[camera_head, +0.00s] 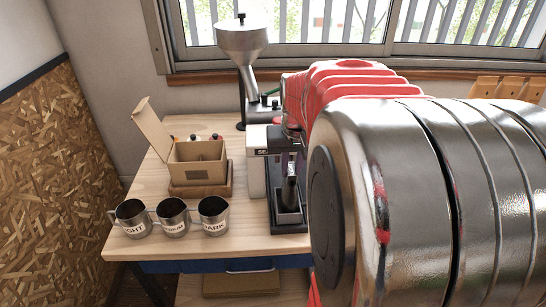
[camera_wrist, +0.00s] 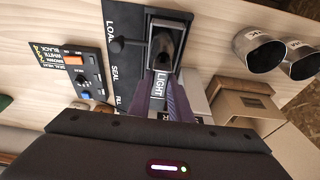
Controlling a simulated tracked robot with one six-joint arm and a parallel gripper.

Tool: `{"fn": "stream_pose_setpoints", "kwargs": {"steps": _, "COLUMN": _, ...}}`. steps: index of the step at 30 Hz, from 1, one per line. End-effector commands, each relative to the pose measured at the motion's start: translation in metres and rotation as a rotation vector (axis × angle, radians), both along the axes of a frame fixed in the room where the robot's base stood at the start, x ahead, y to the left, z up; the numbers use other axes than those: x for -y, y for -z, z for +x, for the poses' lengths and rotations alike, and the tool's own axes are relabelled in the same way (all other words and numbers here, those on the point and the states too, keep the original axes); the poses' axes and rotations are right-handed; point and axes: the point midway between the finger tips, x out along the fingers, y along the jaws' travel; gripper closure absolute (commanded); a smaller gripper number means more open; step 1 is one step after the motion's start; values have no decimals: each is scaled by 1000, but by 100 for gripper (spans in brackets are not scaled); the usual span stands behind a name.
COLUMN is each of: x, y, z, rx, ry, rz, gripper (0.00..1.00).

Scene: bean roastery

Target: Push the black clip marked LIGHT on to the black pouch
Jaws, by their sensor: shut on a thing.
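In the wrist view, the clip marked LIGHT (camera_wrist: 158,90) sits between the purple-grey fingers of my gripper (camera_wrist: 160,98), which is shut on it. Its white lettering faces the camera. Just beyond its far end is a dark pouch (camera_wrist: 168,46) inside a light metal frame on the black station. I cannot tell whether the clip touches the pouch. In the head view, a dark upright shape (camera_head: 291,187), perhaps the pouch, stands at the black station.
The black station (camera_wrist: 126,50) reads LOAD, SEAL and FILL. A switch panel (camera_wrist: 83,70) lies to its left. Metal cups (camera_head: 173,218) line the table's front left; behind them an open carton (camera_head: 200,165) rests on a wooden tray. A hopper machine (camera_head: 241,42) stands behind.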

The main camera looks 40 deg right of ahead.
Motion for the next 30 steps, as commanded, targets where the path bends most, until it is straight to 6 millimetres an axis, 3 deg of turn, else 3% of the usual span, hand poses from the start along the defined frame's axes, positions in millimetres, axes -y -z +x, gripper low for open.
{"fn": "stream_pose_setpoints", "kwargs": {"steps": 26, "x": 0, "y": 7, "z": 0, "rx": 0, "ry": 1, "rz": 0, "gripper": 100}}
{"fn": "stream_pose_setpoints", "kwargs": {"steps": 27, "x": 0, "y": 7, "z": 0, "rx": 0, "ry": 1, "rz": 0, "gripper": 79}}
{"fn": "stream_pose_setpoints", "kwargs": {"steps": 30, "x": 0, "y": 7, "z": 0, "rx": 0, "ry": 1, "rz": 0, "gripper": 72}}
